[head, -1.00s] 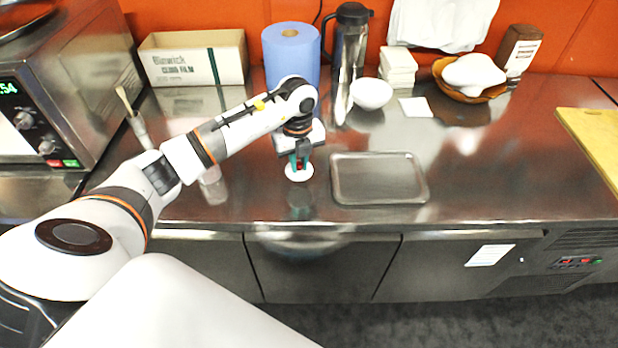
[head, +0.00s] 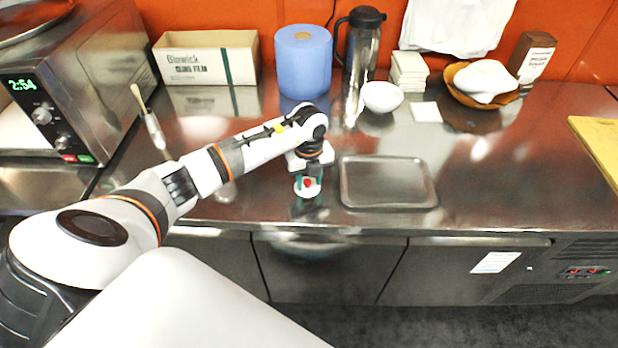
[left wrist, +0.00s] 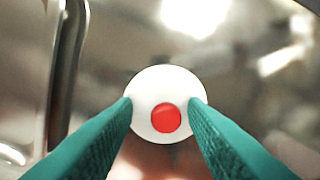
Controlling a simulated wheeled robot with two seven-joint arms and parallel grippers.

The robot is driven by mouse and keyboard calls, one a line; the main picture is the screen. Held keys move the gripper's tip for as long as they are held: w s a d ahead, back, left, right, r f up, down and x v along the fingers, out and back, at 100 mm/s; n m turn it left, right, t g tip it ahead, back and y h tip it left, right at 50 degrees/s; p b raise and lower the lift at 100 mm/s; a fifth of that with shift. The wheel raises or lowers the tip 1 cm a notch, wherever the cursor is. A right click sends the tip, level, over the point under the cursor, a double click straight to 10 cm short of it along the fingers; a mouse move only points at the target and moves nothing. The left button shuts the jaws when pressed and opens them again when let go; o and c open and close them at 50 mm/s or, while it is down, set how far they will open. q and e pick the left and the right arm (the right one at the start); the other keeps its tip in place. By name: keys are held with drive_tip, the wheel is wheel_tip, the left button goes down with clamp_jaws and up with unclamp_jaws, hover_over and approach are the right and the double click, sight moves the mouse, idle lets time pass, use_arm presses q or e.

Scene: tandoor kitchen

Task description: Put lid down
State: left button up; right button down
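The lid is a small white disc with a round red knob (head: 307,190). In the head view it appears to rest on the steel counter, just left of the shallow metal tray. In the left wrist view the lid (left wrist: 148,86) is centred, with its red knob uppermost. My left gripper (head: 308,183) is directly over the lid. Its green fingers (left wrist: 162,103) stand apart on either side of the knob, with a gap on both sides. The fingertips overlap the disc's edges in that view. My right gripper is not in view.
The metal tray (head: 388,207) lies just right of the lid. A blue paper roll (head: 304,65), a steel flask (head: 363,50) and a white bowl (head: 382,97) stand behind. The counter right of the tray is clear.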

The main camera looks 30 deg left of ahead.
sight(309, 181)
use_arm(q)
drive_tip(key=shift+r, duration=0.1)
wheel_tip(309, 181, up, 12)
drive_tip(key=b, duration=0.3)
idle(0.3)
idle(0.4)
